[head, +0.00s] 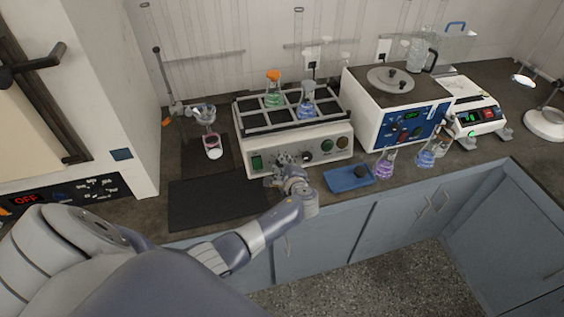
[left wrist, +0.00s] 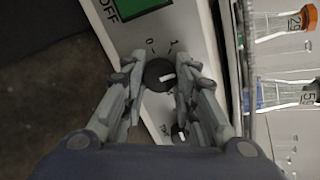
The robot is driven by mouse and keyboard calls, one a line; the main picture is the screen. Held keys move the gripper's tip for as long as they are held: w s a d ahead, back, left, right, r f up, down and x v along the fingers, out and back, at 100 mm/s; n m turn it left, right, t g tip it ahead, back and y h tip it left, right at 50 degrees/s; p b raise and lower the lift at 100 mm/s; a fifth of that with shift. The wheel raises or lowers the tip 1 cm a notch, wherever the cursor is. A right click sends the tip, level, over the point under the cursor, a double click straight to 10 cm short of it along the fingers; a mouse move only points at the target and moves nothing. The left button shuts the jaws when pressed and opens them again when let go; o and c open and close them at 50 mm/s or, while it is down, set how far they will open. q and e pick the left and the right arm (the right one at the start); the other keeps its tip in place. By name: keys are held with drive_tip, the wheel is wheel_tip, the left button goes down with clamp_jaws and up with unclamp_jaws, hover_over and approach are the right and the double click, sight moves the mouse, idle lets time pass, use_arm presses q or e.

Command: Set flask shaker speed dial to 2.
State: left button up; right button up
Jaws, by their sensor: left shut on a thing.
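The flask shaker (head: 345,133) is a cream box with a rack on top holding two flasks. Its front panel has a green switch (head: 257,161), knobs and two round buttons. My left gripper (head: 286,162) is at the left part of this panel. In the left wrist view its fingers (left wrist: 160,80) close around a round black dial (left wrist: 157,71) with a white pointer mark. Scale marks, seemingly 0 and 1, show above the dial; the rest of the scale is hidden by the fingers. The exact setting cannot be read. My right gripper is not in view.
A blue tray (head: 347,180) with a dark item lies right of the gripper. Purple (head: 384,163) and blue (head: 427,158) flasks stand near the counter edge. A dark mat (head: 215,203) is at the left. A blue-fronted machine (head: 400,130) stands right of the shaker.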

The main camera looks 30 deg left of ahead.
use_arm(q)
drive_tip(key=shift+f+m, duration=0.1)
drive_tip(key=shift+m, duration=0.3)
drive_tip(key=o, duration=1)
drive_tip(key=shift+o, duration=0.4)
drive_tip(key=shift+d, duration=0.1)
drive_tip(key=v, duration=1.2)
